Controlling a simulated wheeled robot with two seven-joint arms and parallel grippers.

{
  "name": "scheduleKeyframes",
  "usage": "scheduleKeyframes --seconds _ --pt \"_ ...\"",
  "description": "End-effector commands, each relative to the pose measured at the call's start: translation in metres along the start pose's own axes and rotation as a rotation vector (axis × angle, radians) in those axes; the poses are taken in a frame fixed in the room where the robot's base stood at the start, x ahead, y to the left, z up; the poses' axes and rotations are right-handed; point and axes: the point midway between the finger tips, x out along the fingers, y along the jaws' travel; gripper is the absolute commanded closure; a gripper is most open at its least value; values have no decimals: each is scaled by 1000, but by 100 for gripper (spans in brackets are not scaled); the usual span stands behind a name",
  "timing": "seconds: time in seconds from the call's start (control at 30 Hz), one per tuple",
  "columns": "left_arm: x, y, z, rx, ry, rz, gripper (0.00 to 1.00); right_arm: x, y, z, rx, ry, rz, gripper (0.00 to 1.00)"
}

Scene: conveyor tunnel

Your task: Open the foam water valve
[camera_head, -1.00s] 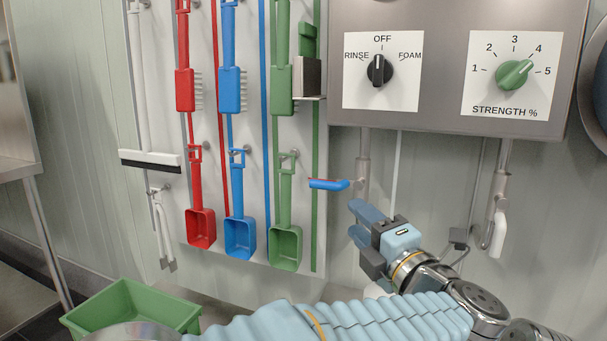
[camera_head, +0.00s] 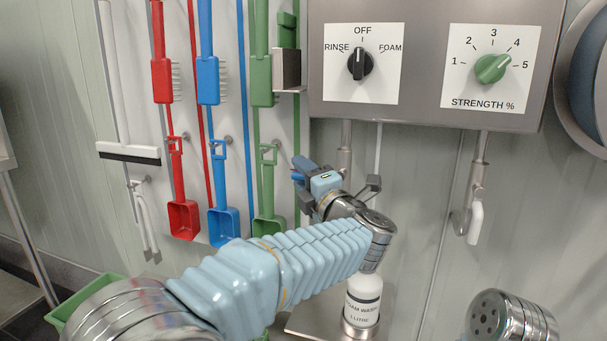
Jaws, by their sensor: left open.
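The foam water valve is on the left pipe (camera_head: 345,150) below the grey control box. Its blue lever handle (camera_head: 298,177) points left and is mostly hidden by my left gripper. My left gripper (camera_head: 299,180) reaches in from below, with its fingers around the handle's end. The jaws are open; I cannot tell if they touch the handle. My right gripper is out of view; only part of my right arm shows at the lower right.
The control box (camera_head: 425,118) carries a black rinse/off/foam knob (camera_head: 360,64) at OFF and a green strength knob (camera_head: 492,68). Red (camera_head: 184,220), blue (camera_head: 223,226) and green scoops hang left. A foam wash bottle (camera_head: 361,300) stands below. A hose reel (camera_head: 580,80) is at right.

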Motion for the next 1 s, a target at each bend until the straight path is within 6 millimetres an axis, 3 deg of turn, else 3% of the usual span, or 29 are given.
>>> scheduleKeyframes --seconds 0.2,0.5,1.0 --pt "0 0 0 0 0 0 56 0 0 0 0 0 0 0" --pt "0 0 0 0 0 0 100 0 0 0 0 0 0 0" --pt "0 0 0 29 -8 29 100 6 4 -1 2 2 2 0"
